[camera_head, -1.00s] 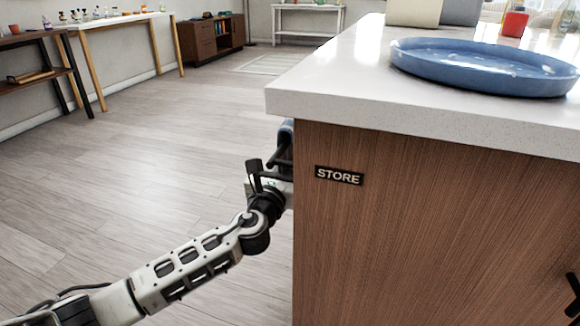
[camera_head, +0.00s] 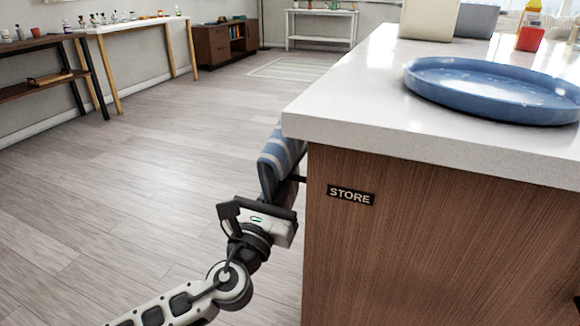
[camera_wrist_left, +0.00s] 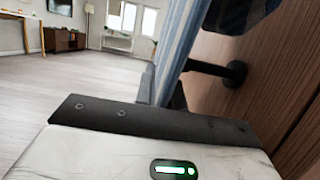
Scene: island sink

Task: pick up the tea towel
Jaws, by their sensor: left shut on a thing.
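The tea towel (camera_head: 280,157) is blue with pale stripes. In the head view it shows beside the left side of the island, just under the countertop edge. It also fills the upper middle of the left wrist view (camera_wrist_left: 188,45), close to a dark bar (camera_wrist_left: 210,68) mounted on the wood panel. My left gripper (camera_head: 275,190) is at the towel and shut on it; its fingertips are mostly hidden. Whether the towel still touches the bar I cannot tell. My right gripper is not in view.
The island's white countertop (camera_head: 350,110) overhangs close to my left gripper, above its wood side (camera_head: 400,240) with a STORE sign (camera_head: 351,195). A blue tray (camera_head: 490,90) lies on top. The floor (camera_head: 150,180) to the left is open.

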